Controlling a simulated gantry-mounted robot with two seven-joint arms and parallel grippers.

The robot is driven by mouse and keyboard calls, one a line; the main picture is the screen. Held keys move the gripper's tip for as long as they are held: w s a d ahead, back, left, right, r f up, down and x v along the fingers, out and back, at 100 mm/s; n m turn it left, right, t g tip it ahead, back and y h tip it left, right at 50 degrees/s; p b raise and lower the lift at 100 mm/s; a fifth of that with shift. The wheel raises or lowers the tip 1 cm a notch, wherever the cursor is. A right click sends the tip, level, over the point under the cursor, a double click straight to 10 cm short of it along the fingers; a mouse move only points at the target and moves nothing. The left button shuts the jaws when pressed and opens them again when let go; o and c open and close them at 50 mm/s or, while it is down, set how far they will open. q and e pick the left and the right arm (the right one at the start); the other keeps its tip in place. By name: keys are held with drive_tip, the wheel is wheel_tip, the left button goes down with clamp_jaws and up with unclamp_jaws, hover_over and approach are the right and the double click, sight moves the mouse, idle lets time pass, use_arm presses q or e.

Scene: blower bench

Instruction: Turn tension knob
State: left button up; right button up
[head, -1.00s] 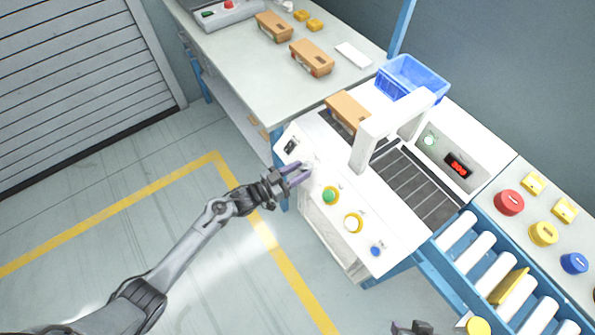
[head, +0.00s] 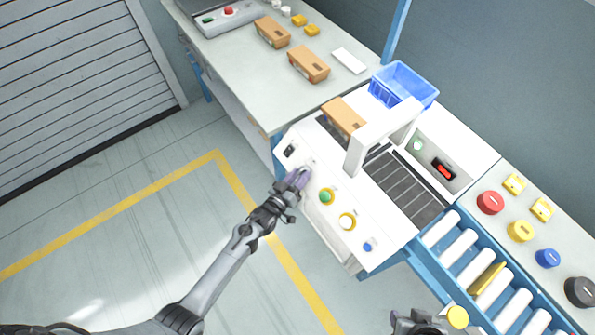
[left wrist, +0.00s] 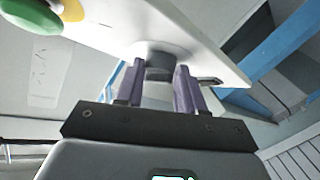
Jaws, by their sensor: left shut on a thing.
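The tension knob is a short grey cylinder (left wrist: 158,66) on the white machine panel (head: 335,235), between the black switch and the green button. My left gripper (head: 299,177) reaches it from below left in the head view. In the left wrist view its two purple fingers (left wrist: 158,88) stand on either side of the knob and are shut on it. The fingers hide part of the knob in the head view. My right gripper (head: 415,322) shows only in part at the bottom edge, away from the panel; its jaws are unclear.
The floor at left is clear.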

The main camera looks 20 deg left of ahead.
use_arm(q)
drive_tip(key=shift+d+r+n+y+p, duration=0.15)
drive_tip(key=shift+n+y+p, duration=0.3)
drive_tip(key=shift+n, duration=0.25)
drive_tip(key=shift+d+n+y+p, duration=0.1)
drive_tip(key=shift+n+y+p, duration=0.2)
drive_tip(key=shift+n+y, duration=0.35)
drive_tip(key=o, duration=0.7)
drive_tip(key=shift+o, duration=0.2)
drive_tip(key=shift+s, duration=0.15)
drive_tip(key=s+a+r+p, duration=0.1)
drive_tip(key=s+p, duration=0.1)
drive_tip(key=s, duration=0.8)
drive_tip(key=shift+s, duration=0.25)
drive_tip(key=shift+r, duration=0.1)
